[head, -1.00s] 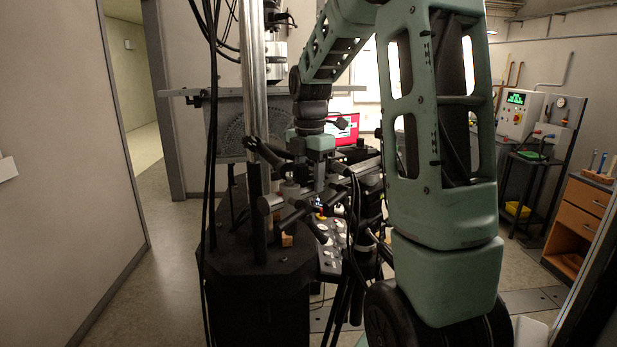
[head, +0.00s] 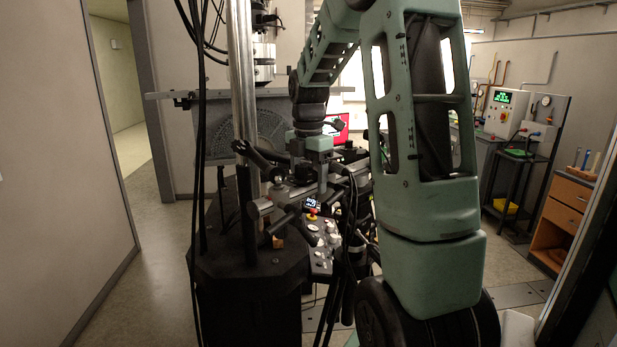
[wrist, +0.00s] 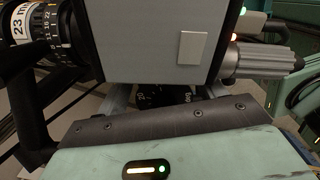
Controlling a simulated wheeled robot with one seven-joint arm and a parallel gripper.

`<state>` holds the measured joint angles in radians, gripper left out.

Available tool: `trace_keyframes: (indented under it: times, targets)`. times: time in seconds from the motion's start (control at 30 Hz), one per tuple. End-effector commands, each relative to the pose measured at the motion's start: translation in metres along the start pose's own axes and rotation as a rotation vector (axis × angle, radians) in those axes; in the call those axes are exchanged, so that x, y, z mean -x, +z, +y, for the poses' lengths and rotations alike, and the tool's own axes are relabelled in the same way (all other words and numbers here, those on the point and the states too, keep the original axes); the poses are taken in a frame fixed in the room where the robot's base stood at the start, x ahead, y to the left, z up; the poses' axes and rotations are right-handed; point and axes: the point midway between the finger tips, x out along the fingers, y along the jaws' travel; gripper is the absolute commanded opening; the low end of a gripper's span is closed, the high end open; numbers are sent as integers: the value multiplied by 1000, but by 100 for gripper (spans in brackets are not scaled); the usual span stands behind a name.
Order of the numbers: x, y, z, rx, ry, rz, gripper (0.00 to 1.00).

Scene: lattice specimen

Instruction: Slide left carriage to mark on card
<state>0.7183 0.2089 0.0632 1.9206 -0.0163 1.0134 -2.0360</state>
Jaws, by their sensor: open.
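In the head view my gripper (head: 312,172) hangs with its fingers down over the rig's horizontal rail assembly (head: 288,208). It is open, and dark parts of the rig show between and behind its fingers. In the wrist view a grey camera body (wrist: 150,50) with a black lens (wrist: 50,28) marked "23 m" fills the top. A black part with white markings (wrist: 165,96) shows below it, between what look like my fingers. I cannot tell whether they touch it. I cannot pick out the left carriage, its mark or the card for certain.
A shiny vertical column (head: 241,90) and hanging black cables (head: 200,150) stand left of my gripper. A control panel (head: 322,245) with a small display (head: 312,203) sits below. A red screen (head: 336,126) is behind. Open floor (head: 150,250) lies at left.

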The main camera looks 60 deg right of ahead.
Motion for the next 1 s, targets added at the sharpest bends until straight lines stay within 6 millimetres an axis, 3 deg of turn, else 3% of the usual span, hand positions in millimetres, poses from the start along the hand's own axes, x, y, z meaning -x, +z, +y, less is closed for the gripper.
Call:
trace_keyframes:
  times: [0.83,1.0]
  targets:
    - [57,0,0,0,0,0,69]
    - [61,0,0,0,0,0,69]
